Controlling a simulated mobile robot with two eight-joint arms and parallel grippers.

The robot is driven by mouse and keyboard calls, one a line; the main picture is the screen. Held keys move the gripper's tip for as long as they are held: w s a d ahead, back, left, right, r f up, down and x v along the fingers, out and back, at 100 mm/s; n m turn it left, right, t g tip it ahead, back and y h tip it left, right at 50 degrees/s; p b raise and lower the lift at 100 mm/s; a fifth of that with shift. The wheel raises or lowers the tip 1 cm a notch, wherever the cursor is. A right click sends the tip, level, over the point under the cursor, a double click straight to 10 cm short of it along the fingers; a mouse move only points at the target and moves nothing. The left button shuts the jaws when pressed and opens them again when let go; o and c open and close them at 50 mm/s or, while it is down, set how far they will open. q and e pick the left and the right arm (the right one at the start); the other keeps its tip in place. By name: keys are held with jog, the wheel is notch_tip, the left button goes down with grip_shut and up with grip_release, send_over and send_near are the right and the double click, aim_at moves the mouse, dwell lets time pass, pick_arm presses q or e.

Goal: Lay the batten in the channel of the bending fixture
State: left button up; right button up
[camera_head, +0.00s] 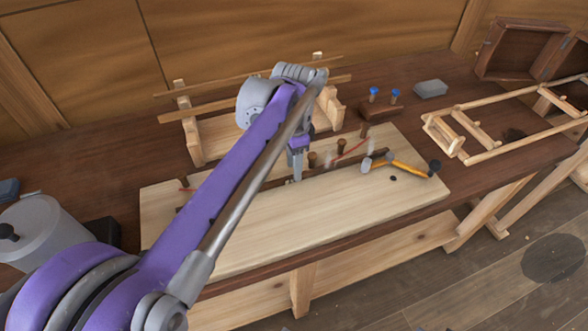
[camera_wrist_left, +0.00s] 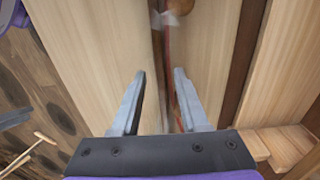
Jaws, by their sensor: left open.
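The bending fixture (camera_head: 340,215) is a pale board on the workbench, with brown pegs (camera_head: 313,159) and a long dark line (camera_head: 338,167) across it. I cannot tell whether this line is the bare channel or has a strip in it. Thin wooden battens (camera_head: 185,112) lie across a rack behind the board. My left gripper (camera_head: 297,172) points down at the dark line near the pegs. In the left wrist view its fingers (camera_wrist_left: 158,100) are open on either side of the dark line, with no clear object gripped. My arm hides part of the board. My right gripper is not in view.
A yellow-handled hammer (camera_head: 405,167) lies on the board's right part. The rack (camera_head: 193,140) stands close behind. Blue-topped items (camera_head: 373,92), a grey block (camera_head: 430,89) and a wooden frame (camera_head: 490,155) are at right. A grey pot (camera_head: 40,235) is at left. The board's front is clear.

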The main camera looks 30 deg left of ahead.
pick_arm(q)
notch_tip(320, 180, up, 10)
jog(key=p, duration=0.1)
jog(key=shift+f, duration=0.25)
